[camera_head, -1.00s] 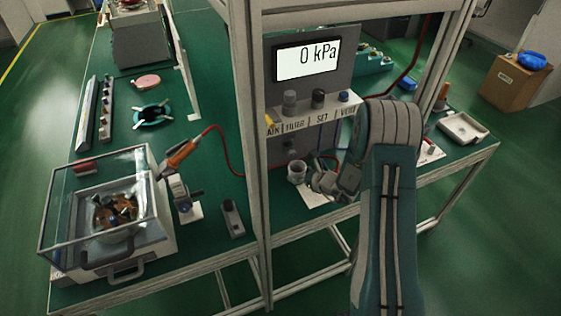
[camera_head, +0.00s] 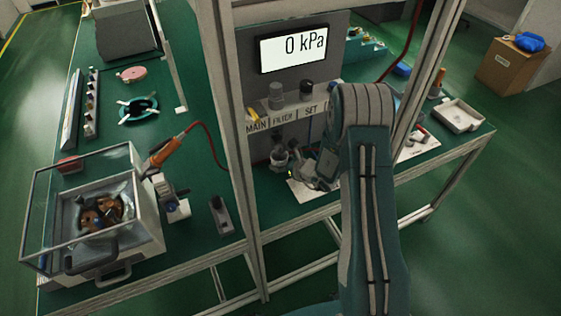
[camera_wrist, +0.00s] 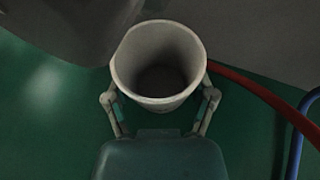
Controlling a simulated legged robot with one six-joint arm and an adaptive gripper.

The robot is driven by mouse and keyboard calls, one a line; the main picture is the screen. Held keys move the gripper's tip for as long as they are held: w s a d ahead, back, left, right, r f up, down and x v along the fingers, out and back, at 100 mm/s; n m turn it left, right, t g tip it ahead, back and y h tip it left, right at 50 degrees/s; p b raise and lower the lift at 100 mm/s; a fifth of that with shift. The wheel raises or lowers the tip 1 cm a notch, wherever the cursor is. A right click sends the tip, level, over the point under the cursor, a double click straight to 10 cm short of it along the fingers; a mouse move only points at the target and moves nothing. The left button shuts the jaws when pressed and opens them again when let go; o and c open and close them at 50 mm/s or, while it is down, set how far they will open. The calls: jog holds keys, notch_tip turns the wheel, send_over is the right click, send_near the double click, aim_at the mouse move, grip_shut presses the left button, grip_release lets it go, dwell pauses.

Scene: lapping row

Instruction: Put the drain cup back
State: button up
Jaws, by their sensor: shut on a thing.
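The drain cup (camera_wrist: 135,70) is a pale grey round cup, seen from above in the wrist view with its open mouth up and its inside dark. My gripper (camera_wrist: 160,97) has one finger on each side of it and is shut on it. In the head view the cup (camera_head: 279,158) is small, held beside the panel under the knob row, above the table. My gripper (camera_head: 296,170) is partly hidden there by my wrist. The gap between the cup and the panel's underside is hard to judge.
A panel (camera_head: 330,50) reading 0 kPa has a shelf labelled MAIN, FILTER and SET (camera_head: 283,118). A frame post (camera_head: 236,150) stands close left. A red hose (camera_wrist: 255,88) and a blue one (camera_wrist: 300,130) run right of the cup. A white sheet (camera_head: 303,190) lies below.

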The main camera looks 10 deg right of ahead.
jog(key=o, duration=0.8)
jog(key=shift+a, duration=0.25)
jog(key=shift+o, duration=0.2)
jog(key=shift+a, duration=0.25)
jog(key=shift+d, duration=0.1)
jog(key=shift+s+d+r, duration=0.1)
jog(key=shift+d+r, duration=0.05)
jog(key=shift+d, duration=0.15)
jog(key=v, duration=1.1)
jog(key=shift+s+r, duration=0.2)
jog(key=s+a+r+n+g+y, duration=0.1)
jog(key=s+a+r+n+g, duration=0.3)
jog(key=s+a+r+n, duration=0.35)
jog(key=s+a+r+n+g+y, duration=0.1)
jog(key=s+a+r+n+g, duration=0.3)
jog(key=r+n, duration=0.55)
jog(key=s+d+r+n+t+h, duration=0.1)
jog(key=s+d+r+n+h, duration=0.1)
jog(key=s+r+n+h, duration=0.2)
jog(key=s+d+r+n+t+h, duration=0.1)
jog(key=s+d+r+n+h, duration=0.2)
jog(key=s+r+n+h, duration=0.2)
jog(key=s+r+n, duration=0.1)
jog(key=s+n, duration=0.2)
jog(key=s, duration=0.2)
jog(key=shift+s+d, duration=0.2)
